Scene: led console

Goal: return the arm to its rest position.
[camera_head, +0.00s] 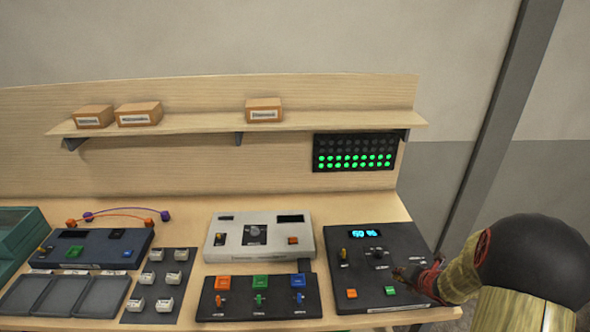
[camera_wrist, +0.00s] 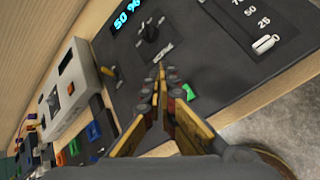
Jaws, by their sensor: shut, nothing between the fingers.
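My gripper (camera_head: 402,273) is at the right of the bench, over the dark console (camera_head: 340,268). In the wrist view my gripper (camera_wrist: 160,76) has its fingers together and empty, pointing at the console face. The console has a lit blue display (camera_wrist: 125,17), a black knob (camera_wrist: 150,32), a yellow lever (camera_wrist: 108,73) and a green button (camera_wrist: 188,92) beside the fingers. A slider with a pale handle (camera_wrist: 265,43) lies at the right. Whether the fingertips touch the console I cannot tell. My arm comes in from the right and hides the console's right edge in the head view.
An LED panel (camera_head: 355,152) on the backboard has green lower rows and a dark top. A white console (camera_head: 260,238) and a panel of coloured switches (camera_head: 258,298) stand to the left. A shelf (camera_head: 200,123) carries boxes. Open floor lies right of the bench.

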